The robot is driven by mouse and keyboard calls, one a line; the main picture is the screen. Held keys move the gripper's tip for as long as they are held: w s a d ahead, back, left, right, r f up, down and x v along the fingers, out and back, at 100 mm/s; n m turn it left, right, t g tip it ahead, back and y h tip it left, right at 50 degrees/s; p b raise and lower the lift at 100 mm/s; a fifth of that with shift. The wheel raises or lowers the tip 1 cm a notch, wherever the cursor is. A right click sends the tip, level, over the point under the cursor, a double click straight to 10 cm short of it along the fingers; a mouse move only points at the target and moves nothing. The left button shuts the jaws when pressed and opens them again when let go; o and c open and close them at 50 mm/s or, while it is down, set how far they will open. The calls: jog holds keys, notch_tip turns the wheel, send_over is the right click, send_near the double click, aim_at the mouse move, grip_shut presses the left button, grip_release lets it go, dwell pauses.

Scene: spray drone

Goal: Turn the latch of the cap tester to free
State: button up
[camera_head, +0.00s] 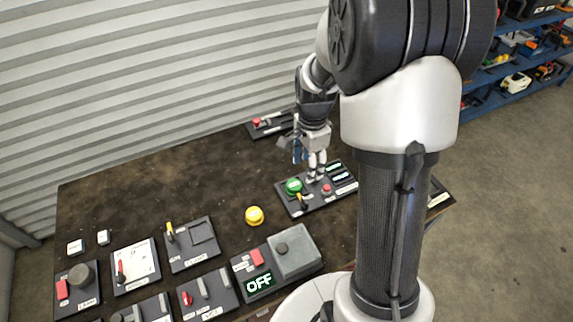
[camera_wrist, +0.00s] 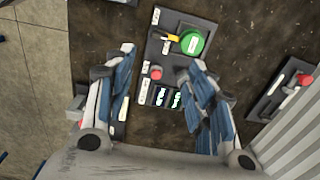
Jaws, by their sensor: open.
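A dark panel, apparently the cap tester (camera_head: 319,205), lies on the table below my gripper (camera_head: 316,170). It carries a green round cap (camera_head: 294,186), a small lever with a yellow part, apparently the latch (camera_head: 302,203), a red button (camera_head: 327,188) and two lit displays. In the wrist view the panel (camera_wrist: 150,50) lies between and beyond the open fingers of my gripper (camera_wrist: 161,60). The latch (camera_wrist: 171,37) points left from beside the green cap (camera_wrist: 192,41). My gripper is empty and above the panel. The panel's labels are too small to read.
A yellow dome button (camera_head: 254,215) stands left of the panel. A box with an OFF display (camera_head: 259,283) and several other control panels fill the front left. Another panel with a red button (camera_head: 257,122) lies behind. The table's back left (camera_head: 160,180) is clear.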

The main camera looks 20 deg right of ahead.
aim_at(305, 200)
notch_tip(305, 200, down, 18)
jog(key=b, duration=0.5)
jog(key=shift+r, duration=0.15)
jog(key=c, duration=1.1)
